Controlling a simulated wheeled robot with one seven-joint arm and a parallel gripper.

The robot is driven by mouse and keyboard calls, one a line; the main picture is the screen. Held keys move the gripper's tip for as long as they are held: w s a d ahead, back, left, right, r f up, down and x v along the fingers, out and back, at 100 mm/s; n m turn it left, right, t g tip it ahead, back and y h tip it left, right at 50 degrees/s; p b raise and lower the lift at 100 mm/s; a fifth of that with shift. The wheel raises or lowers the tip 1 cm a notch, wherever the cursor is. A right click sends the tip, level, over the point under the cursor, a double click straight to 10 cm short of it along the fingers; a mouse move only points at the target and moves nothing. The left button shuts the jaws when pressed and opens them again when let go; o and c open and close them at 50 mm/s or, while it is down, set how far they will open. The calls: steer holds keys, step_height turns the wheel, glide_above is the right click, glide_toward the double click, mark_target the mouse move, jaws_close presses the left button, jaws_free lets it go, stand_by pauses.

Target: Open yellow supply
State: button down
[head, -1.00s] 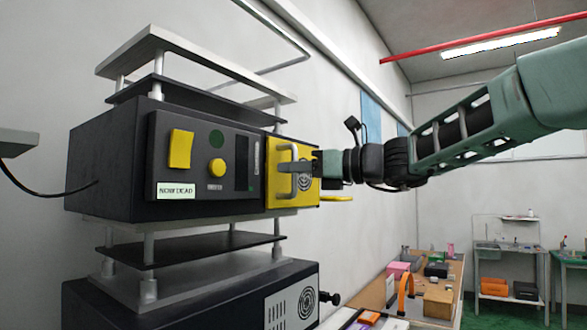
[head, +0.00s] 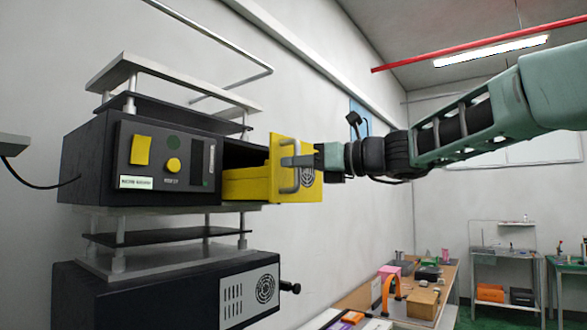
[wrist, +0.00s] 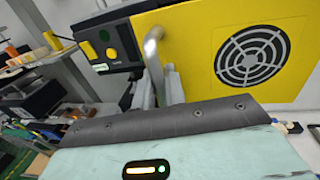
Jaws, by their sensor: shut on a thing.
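The yellow supply (head: 306,180) is a drawer-like module with a round fan grille and a grey handle (head: 290,168). It sits partly pulled out of the right bay of the black cabinet (head: 100,165), and the dark bay interior shows behind its front. My gripper (head: 298,162) is shut on the handle from the right side. In the wrist view the yellow front (wrist: 250,50) fills the right part, and the handle (wrist: 154,55) stands at the fingers, which are partly hidden by my gripper's body.
A second black unit (head: 150,295) with a fan grille and black knob stands below. A workbench (head: 445,290) with boxes and tools lies at lower right. A wall runs behind the cabinet. The space right of the yellow front is clear apart from my arm.

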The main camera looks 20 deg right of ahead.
steer(key=shift+s+d, duration=0.35)
steer(key=shift+s, duration=0.05)
steer(key=c, duration=1.5)
jaws_free()
steer(key=shift+c, duration=0.2)
steer(key=b+v, duration=0.5)
steer(key=v, duration=1.2)
steer(key=shift+s+d+b, duration=0.15)
steer(key=shift+s+b, duration=0.05)
steer(key=shift+b, duration=0.1)
